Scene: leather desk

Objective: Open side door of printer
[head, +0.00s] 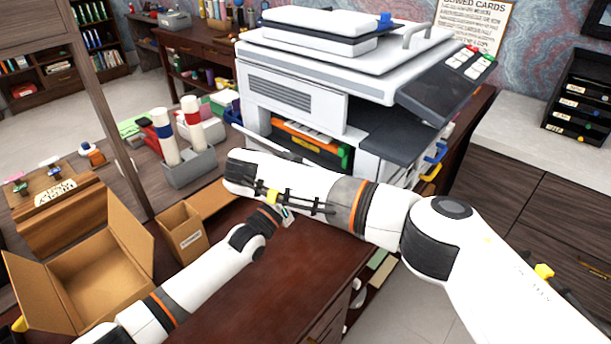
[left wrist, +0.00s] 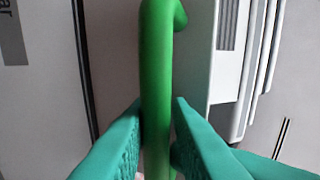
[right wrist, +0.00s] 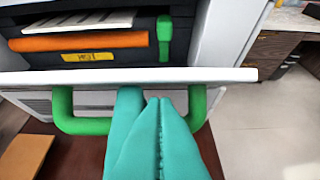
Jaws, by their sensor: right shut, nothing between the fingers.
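The white printer (head: 320,60) stands on the desk, with dark trim. Its side door (head: 262,142) is swung partly down, exposing a dark interior with an orange bar (right wrist: 80,41) and a green lever (right wrist: 165,38). The door's white edge (right wrist: 60,77) crosses the right wrist view, its green handle (right wrist: 85,126) below. My right gripper (right wrist: 152,98) is shut and empty, its fingertips overlapping the handle loop just under the edge. My left gripper (left wrist: 158,102) has its fingers either side of a green bar (left wrist: 156,60); whether they grip it is unclear. In the head view my right arm hides the handle.
An open cardboard box (head: 85,280) and a smaller box (head: 183,232) stand at left. A grey holder (head: 190,168) with rolled tubes stands near the printer's left. My two arms lie close together before the printer. The desk's front (head: 270,280) is bare.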

